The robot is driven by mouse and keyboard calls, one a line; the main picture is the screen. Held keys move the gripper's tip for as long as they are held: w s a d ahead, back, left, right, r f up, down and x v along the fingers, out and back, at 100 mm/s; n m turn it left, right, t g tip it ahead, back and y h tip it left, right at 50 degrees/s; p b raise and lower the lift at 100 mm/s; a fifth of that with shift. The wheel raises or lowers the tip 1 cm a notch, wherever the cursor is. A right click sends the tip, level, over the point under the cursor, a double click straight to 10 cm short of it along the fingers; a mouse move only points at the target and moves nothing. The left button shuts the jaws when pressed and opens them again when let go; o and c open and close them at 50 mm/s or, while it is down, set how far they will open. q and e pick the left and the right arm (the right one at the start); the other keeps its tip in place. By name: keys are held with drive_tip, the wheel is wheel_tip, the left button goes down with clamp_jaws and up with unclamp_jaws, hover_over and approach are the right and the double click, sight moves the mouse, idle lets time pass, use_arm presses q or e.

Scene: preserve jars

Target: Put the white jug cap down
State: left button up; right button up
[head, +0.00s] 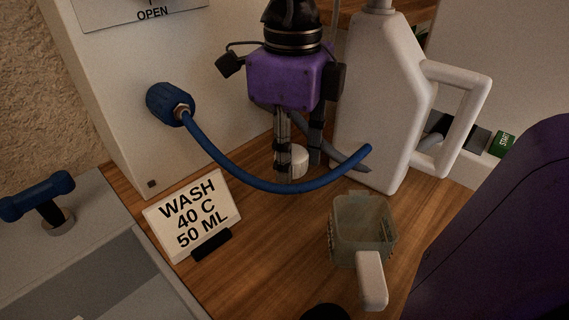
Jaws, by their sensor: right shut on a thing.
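My right gripper (298,168) points down from the top middle, in front of the white box. Its fingers are closed on the white jug cap (299,159), a small white cylinder low between the fingertips. The cap is close to the wooden table; I cannot tell whether it touches the wood.
A blue hose (230,171) curves from a blue knob (170,104) toward the jug. A sign (190,215) reads "WASH 40 C 50 ML". A clear square cup (361,222) with a white handle stands in front. A green START button (503,144) is at right. Bare wood lies between sign and cup.

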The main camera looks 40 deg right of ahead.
sight(286, 187)
drive_tip(key=shift+w+f, duration=0.3)
drive_tip(key=shift+f, duration=0.1)
wheel_tip(286, 187, down, 3)
drive_tip(key=shift+w+f+b, duration=0.1)
drive_tip(key=shift+w+b, duration=0.05)
drive_tip(key=shift+b, duration=0.4)
use_arm(q)
drive_tip(key=shift+w+f, duration=0.45)
drive_tip(key=shift+s+f, duration=0.1)
use_arm(e)
drive_tip(key=shift+f, duration=0.15)
drive_tip(key=shift+f, duration=0.15)
drive_tip(key=o, duration=1.3)
use_arm(q)
drive_tip(key=shift+s, duration=0.1)
